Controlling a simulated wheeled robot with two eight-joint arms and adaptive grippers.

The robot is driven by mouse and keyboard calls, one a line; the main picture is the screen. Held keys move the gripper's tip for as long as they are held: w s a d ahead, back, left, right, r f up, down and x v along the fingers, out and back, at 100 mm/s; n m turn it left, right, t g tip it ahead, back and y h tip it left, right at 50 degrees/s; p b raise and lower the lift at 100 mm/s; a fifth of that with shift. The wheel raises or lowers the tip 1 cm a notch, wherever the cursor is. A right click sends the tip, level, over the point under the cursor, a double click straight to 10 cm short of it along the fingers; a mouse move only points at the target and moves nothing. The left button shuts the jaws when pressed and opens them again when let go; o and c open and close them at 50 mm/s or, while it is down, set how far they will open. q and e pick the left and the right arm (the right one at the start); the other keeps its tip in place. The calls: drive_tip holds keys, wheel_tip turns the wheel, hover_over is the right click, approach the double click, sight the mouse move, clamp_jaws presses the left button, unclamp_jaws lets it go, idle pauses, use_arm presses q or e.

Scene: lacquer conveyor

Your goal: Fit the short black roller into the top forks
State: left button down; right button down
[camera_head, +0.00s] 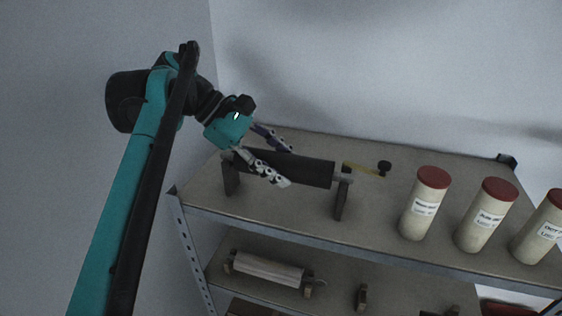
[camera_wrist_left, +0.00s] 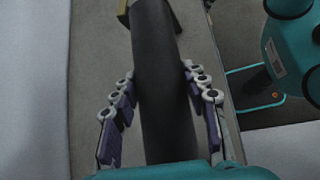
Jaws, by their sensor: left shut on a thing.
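The short black roller (camera_head: 308,170) lies level above the top shelf in the head view, between two upright dark forks. The left fork (camera_head: 231,178) is near its left end, partly behind my gripper. The right fork (camera_head: 341,198) is near its right end, where a pale shaft end shows at the fork's top. I cannot tell if the shaft ends sit fully in the forks. My left gripper (camera_head: 285,166) is shut on the roller, fingers on both sides. In the left wrist view the roller (camera_wrist_left: 160,85) runs lengthwise between the fingers. My right gripper is out of view.
Several cream canisters with red lids (camera_head: 424,205) stand on the top shelf (camera_head: 290,212) at right. A small black knob with a yellow strip (camera_head: 384,167) lies behind the right fork. A pale roller (camera_head: 268,269) rests in supports on the lower shelf. A wall stands behind.

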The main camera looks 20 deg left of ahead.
use_arm(q)
drive_tip(key=shift+f+b, duration=0.35)
drive_tip(key=shift+f, duration=0.35)
drive_tip(key=c, duration=0.7)
unclamp_jaws()
drive_tip(key=shift+c, duration=0.2)
drive_tip(key=v, duration=1.2)
drive_tip(key=shift+w+r, duration=0.1)
